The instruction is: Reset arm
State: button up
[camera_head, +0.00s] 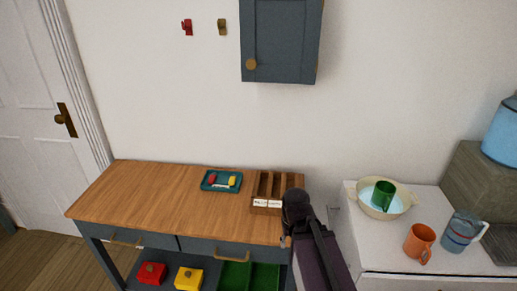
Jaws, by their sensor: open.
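My arm (323,250) rises from the bottom edge, right of centre, and its dark rounded upper part (296,203) stands in front of the table's right end. I cannot make out the fingers of my gripper in this view. The arm hides part of the table's right front corner and the gap beside the white cabinet.
The wooden-topped table (145,195) holds a teal tray (208,187) with small red and yellow things and a divided wooden box (262,211). Red (151,273) and yellow (188,278) blocks sit below. The white cabinet (385,242) holds a bowl, cups and a pitcher. A blue-grey wall cabinet (283,40) hangs above.

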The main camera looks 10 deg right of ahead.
notch_tip(320, 180, up, 6)
jog(key=p, duration=0.5)
jog(key=shift+r+p, duration=0.15)
jog(key=shift+p, duration=0.15)
dwell(0.7)
